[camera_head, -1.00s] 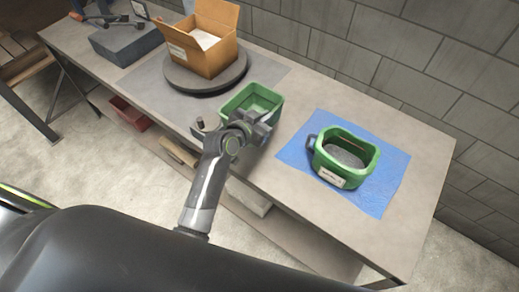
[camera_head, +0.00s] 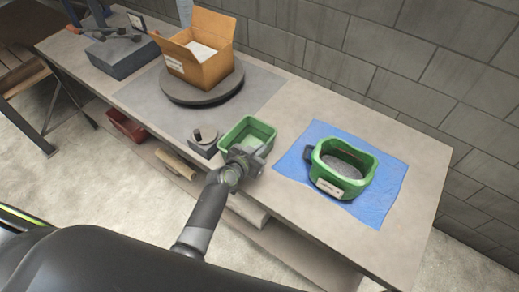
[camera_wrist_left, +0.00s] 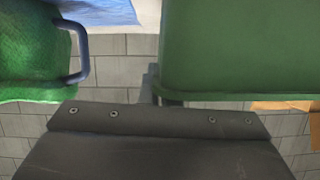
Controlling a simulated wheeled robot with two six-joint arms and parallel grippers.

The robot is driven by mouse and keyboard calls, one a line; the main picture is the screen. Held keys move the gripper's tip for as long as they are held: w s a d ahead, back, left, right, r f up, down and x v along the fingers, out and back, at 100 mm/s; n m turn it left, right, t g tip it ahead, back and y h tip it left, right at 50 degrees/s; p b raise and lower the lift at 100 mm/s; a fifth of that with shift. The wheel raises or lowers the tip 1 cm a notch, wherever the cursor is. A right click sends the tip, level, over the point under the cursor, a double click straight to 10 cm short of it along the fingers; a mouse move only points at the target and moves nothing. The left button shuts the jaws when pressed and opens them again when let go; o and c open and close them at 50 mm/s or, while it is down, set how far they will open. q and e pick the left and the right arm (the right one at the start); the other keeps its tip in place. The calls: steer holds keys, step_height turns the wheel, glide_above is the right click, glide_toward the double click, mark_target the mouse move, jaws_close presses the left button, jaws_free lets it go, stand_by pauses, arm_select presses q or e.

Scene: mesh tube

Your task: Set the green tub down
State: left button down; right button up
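The green tub (camera_head: 246,130) is an open, straight-sided box near the front edge of the bench in the head view. My left gripper (camera_head: 246,162) is at its near side and appears shut on its near wall; the fingertips are mostly hidden. In the left wrist view the green tub (camera_wrist_left: 240,45) fills the upper right, with a grey finger (camera_wrist_left: 148,85) at its edge. I cannot tell whether its base touches the bench. My right gripper is not in view.
A green container with a handle (camera_head: 343,188) stands on a blue sheet (camera_head: 300,160) to the right. A small grey block (camera_head: 203,146) is close left of the tub. A cardboard box (camera_head: 205,62) sits on a round turntable (camera_head: 190,94) behind. Bare bench (camera_head: 310,110) lies behind the sheet.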

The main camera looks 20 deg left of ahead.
arm_select(q)
steer(key=c, duration=2.1)
jaws_free()
steer(key=shift+f, duration=0.1)
steer(key=o, duration=0.5)
steer(key=shift+c, duration=0.2)
steer(key=shift+r, duration=0.2)
steer(key=shift+s, duration=0.15)
steer(key=b+v, duration=0.1)
steer(key=v, duration=1)
steer(key=shift+s+a+r+b, duration=0.15)
steer(key=shift+s+a+b, duration=0.05)
steer(key=shift+s+b, duration=0.2)
steer(key=shift+w, duration=0.1)
